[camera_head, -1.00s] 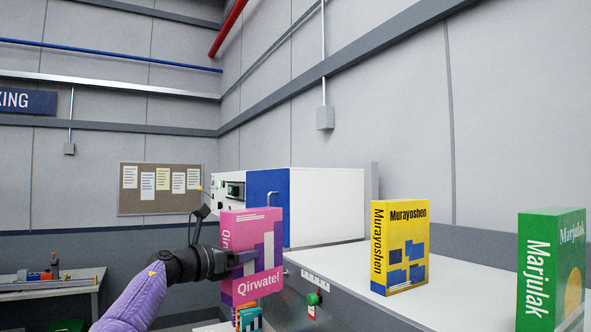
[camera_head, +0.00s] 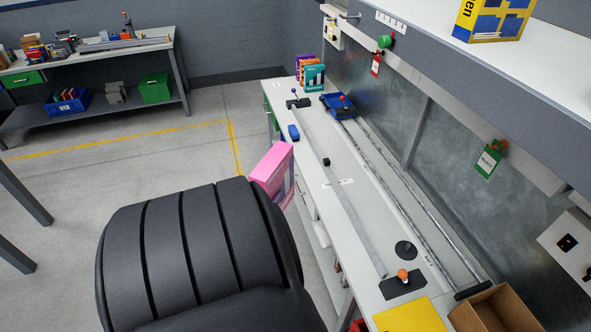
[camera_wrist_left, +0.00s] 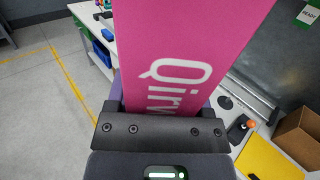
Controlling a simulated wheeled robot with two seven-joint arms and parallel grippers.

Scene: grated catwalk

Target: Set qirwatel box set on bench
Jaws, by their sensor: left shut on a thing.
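The pink Qirwatel box (camera_head: 270,172) shows past my large dark arm in the head view, at the left edge of the bench (camera_head: 368,212). It is tilted and appears to be held up beside or over that edge; I cannot tell its exact height. In the left wrist view the Qirwatel box (camera_wrist_left: 185,55) fills the upper middle. My left gripper (camera_wrist_left: 162,112) is shut on it. The head view hides the fingers behind my arm. My right gripper is not in view.
Several boxes (camera_head: 313,77) stand at the bench's far end. A blue-ended rail assembly (camera_head: 338,103), a cardboard box (camera_head: 505,309) and a yellow sheet (camera_head: 409,317) occupy the bench. The yellow Murayoshen box (camera_head: 492,18) sits on the shelf above. A second table (camera_head: 100,55) stands far left.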

